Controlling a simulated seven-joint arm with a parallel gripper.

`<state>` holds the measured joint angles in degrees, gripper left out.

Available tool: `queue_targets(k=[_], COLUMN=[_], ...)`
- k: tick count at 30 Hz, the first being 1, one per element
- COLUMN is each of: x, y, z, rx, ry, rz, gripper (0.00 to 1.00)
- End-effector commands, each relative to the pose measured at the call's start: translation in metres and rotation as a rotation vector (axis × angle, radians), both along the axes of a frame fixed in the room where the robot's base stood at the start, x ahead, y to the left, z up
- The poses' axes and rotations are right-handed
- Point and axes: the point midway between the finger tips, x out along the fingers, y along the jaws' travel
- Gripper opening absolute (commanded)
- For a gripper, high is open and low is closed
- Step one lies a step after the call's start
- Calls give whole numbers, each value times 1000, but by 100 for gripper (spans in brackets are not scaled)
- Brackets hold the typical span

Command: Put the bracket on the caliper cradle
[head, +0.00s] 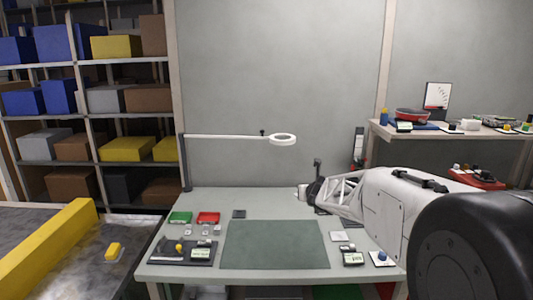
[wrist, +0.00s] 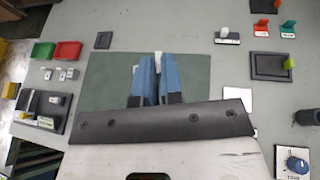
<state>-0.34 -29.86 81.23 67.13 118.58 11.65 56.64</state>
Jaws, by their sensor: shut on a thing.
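My gripper (wrist: 158,62) shows in the wrist view as two blue fingers over the grey-green mat. It is shut on a small pale piece, seemingly the bracket (wrist: 158,60), of which only a sliver shows between the fingertips. In the head view my gripper (head: 309,192) is at the back right of the bench, left of my white arm. The caliper cradle cannot be told for certain. A small dark base with a white upright piece (wrist: 229,36) and a dark square tray (wrist: 270,66) stand right of the mat in the wrist view.
The mat (head: 275,245) is bare. Green (head: 180,218) and red (head: 208,218) bins and a dark tray (head: 165,250) with small items are at the left. A blue-knobbed box (head: 382,258) is at the front right. A ring lamp (head: 282,139) hangs above the bench.

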Motion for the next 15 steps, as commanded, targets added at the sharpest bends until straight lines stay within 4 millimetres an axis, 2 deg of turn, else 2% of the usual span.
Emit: queue_targets(k=[6,15], x=[-2,-5], y=[-18,-34], z=[11,18], rx=[0,0], ry=[-3,-1], rz=[-97,-182], gripper=[0,0])
